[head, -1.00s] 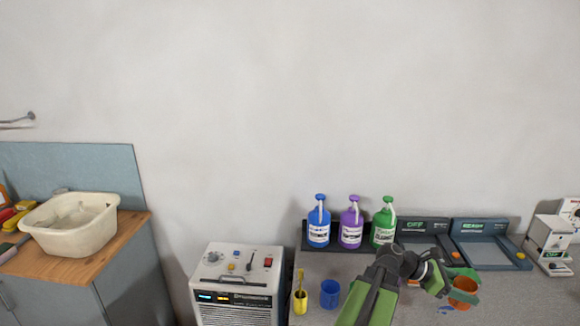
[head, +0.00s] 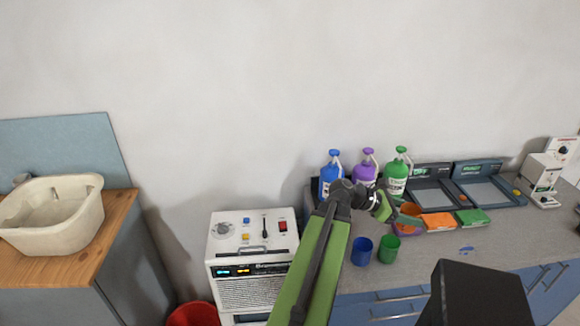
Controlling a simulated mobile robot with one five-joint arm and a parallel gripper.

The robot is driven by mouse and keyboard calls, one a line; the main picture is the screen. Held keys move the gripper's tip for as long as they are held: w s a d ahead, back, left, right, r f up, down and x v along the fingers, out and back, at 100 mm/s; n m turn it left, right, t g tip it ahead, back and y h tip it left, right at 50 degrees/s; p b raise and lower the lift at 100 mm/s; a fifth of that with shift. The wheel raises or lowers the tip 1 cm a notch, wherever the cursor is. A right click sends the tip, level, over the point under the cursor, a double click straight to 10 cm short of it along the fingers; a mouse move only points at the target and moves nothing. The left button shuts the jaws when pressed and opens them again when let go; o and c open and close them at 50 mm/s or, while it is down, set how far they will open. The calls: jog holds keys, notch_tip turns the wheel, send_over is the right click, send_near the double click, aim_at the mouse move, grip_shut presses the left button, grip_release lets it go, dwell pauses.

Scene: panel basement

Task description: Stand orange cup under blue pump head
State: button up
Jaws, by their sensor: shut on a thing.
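My gripper (head: 397,213) is at the end of my green arm, above the counter in front of the green pump bottle (head: 397,174). It is shut on the orange cup (head: 409,217), which is small and partly hidden by the fingers; I cannot tell whether it touches the counter. The blue pump bottle (head: 328,179) stands at the left of the bottle row, left of my gripper, with its blue pump head (head: 334,153) on top. My arm hides its lower part and the spot before it. The purple pump bottle (head: 365,172) stands between blue and green.
A blue cup (head: 361,252) and a green cup (head: 388,249) stand near the counter front. Orange (head: 438,223) and green (head: 473,217) flat blocks lie right of my gripper. Two dark trays (head: 487,190) stand behind. A blue patch (head: 467,250) marks the counter.

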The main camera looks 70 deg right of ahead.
jog(key=w+f+n+t+h+b, duration=0.1)
jog(key=w+f+b, duration=0.3)
jog(key=w, duration=1.6)
jog(key=w+f+n+h+b, duration=0.1)
jog(key=w+f+b, duration=0.2)
jog(key=w, duration=1.6)
jog(key=s+d, duration=0.3)
jog(key=s, duration=0.2)
jog(key=s+d, duration=0.3)
jog(key=s, duration=0.2)
jog(key=s+d, duration=0.3)
jog(key=s, duration=0.2)
jog(key=shift+s+f, duration=0.1)
notch_tip(320, 180, down, 4)
jog(key=b, duration=0.4)
jog(key=shift+s, duration=0.15)
jog(key=shift+r, duration=0.25)
jog(key=shift+f, duration=0.1)
jog(key=o, duration=1.3)
